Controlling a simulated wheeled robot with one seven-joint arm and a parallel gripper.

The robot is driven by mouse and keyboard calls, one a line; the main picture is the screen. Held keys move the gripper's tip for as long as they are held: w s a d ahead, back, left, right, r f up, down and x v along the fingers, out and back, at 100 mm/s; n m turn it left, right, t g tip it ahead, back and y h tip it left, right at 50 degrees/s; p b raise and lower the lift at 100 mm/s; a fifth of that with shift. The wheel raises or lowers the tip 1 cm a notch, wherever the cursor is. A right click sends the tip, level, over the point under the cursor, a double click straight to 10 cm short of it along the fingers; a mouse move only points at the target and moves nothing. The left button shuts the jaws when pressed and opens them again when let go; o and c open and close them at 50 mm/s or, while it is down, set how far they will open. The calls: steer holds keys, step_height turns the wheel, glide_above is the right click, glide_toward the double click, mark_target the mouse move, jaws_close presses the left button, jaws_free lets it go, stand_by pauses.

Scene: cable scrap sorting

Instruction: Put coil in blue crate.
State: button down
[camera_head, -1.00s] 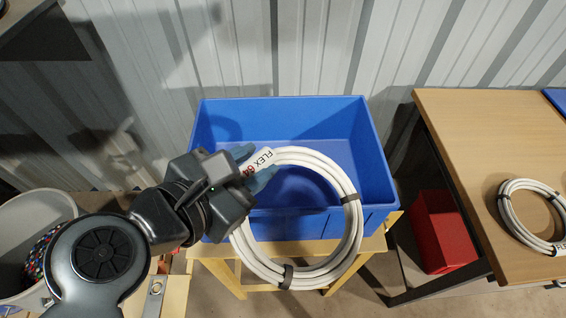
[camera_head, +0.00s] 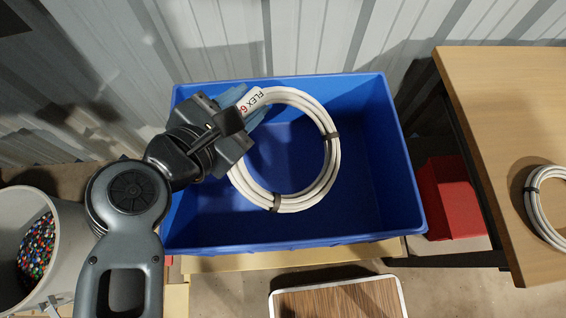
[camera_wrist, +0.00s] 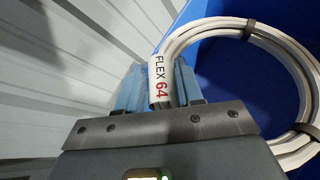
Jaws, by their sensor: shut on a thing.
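A white cable coil (camera_head: 329,160) with black ties and a label reading "FLEX 64" is held by my gripper (camera_head: 243,103). The gripper is shut on the labelled part of the ring. In the head view the coil appears over the open blue crate (camera_head: 405,190), within its rim. I cannot tell how far the coil is above the crate floor. In the wrist view the coil (camera_wrist: 270,38) runs up and right from the gripper's blue fingers (camera_wrist: 160,88), with the blue crate wall behind it.
A wooden table (camera_head: 505,120) at right holds another white coil (camera_head: 540,215). A red bin (camera_head: 448,200) stands between crate and table. A grey bucket (camera_head: 65,240) of coloured bits is at lower left. A corrugated wall (camera_head: 330,35) rises behind the crate.

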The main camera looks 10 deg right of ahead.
step_height(320, 180, down, 10)
steer(key=p, duration=0.1)
steer(key=shift+f, duration=0.15)
steer(key=c, duration=0.7)
jaws_free()
steer(key=shift+c, duration=0.2)
